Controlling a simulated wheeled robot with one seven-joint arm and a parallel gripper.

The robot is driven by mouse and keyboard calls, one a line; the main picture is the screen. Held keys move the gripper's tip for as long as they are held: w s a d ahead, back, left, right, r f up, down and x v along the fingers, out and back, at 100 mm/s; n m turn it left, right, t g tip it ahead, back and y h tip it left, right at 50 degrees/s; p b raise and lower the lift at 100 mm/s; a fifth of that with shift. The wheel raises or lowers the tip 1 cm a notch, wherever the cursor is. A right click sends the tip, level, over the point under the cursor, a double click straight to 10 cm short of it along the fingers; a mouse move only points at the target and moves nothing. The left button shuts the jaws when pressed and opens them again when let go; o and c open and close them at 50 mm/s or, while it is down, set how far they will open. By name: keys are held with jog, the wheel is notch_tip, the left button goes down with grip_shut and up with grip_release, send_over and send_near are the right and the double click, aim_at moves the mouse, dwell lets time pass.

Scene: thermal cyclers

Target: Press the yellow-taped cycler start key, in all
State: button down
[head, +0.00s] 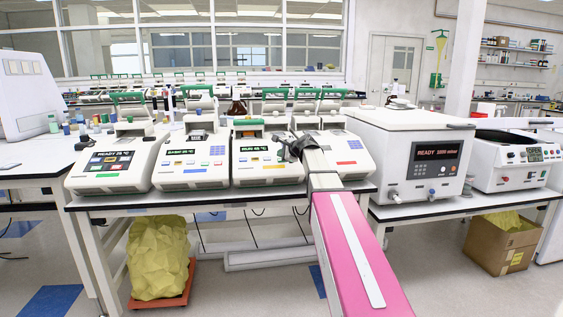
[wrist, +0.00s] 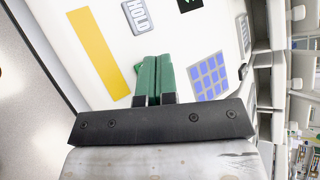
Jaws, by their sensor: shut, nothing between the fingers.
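Several white thermal cyclers stand in a row on the bench. My arm reaches to the third cycler from the left (head: 250,174), and my gripper (head: 284,156) is over the right side of its front panel. In the wrist view, my gripper (wrist: 157,60) has its green-tipped fingers shut together over a white panel. A yellow tape strip (wrist: 98,52) lies to their left. A blue keypad (wrist: 209,77) is to the right.
A grey HOLD label (wrist: 138,16) is on the panel above the fingers. The first cycler (head: 107,176) and second cycler (head: 190,185) stand left, the fourth cycler (head: 350,158) right. A larger white machine (head: 400,145) stands farther right. Green lids rise behind the cyclers.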

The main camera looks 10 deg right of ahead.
jog(key=shift+s+r, duration=0.35)
jog(key=shift+r, duration=0.4)
jog(key=shift+s+r, duration=0.3)
jog(key=shift+r, duration=0.4)
jog(key=shift+s+r, duration=0.35)
jog(key=shift+r, duration=0.4)
